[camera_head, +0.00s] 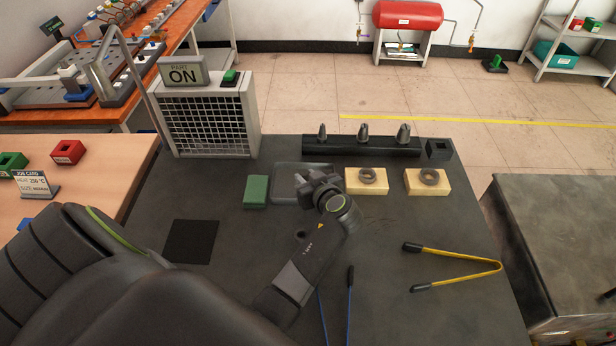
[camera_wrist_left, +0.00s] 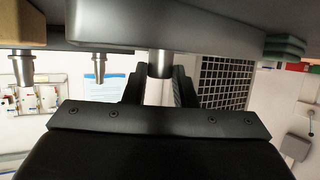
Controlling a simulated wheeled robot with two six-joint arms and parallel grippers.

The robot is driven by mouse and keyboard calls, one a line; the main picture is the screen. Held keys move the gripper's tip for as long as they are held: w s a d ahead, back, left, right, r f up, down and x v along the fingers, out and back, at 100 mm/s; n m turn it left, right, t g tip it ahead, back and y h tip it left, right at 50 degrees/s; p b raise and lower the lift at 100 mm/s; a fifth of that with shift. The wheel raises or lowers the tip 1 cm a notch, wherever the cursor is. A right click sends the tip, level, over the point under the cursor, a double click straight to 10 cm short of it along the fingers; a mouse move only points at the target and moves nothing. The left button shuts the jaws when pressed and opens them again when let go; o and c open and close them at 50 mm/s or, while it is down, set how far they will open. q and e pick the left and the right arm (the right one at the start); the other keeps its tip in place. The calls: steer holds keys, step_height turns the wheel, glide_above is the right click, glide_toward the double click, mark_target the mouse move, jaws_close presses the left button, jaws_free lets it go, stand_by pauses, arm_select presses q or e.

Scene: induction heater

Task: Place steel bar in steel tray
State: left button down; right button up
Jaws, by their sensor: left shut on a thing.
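My left gripper (camera_head: 316,183) is over the steel tray (camera_head: 285,192), a flat grey tray on the dark table, and covers part of it. In the left wrist view, which is upside down, the left gripper (camera_wrist_left: 160,90) is shut on the steel bar (camera_wrist_left: 160,63), a short shiny cylinder. The bar appears upright, its end close to the steel tray (camera_wrist_left: 200,36); I cannot tell whether they touch. In the head view the bar is hidden by the gripper. My right gripper is not in view.
A green block (camera_head: 256,191) lies left of the tray. A heater with a grille (camera_head: 207,124) stands behind it. Ring-bearing wooden blocks (camera_head: 366,187) and a black rack with pointed pieces (camera_head: 345,147) are right and behind. Yellow tongs (camera_head: 465,265) lie front right.

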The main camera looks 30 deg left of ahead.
arm_select(q)
steer(key=shift+f, duration=0.15)
steer(key=shift+f+b, duration=0.15)
steer(key=shift+b, duration=0.15)
steer(key=c, duration=1.2)
jaws_free()
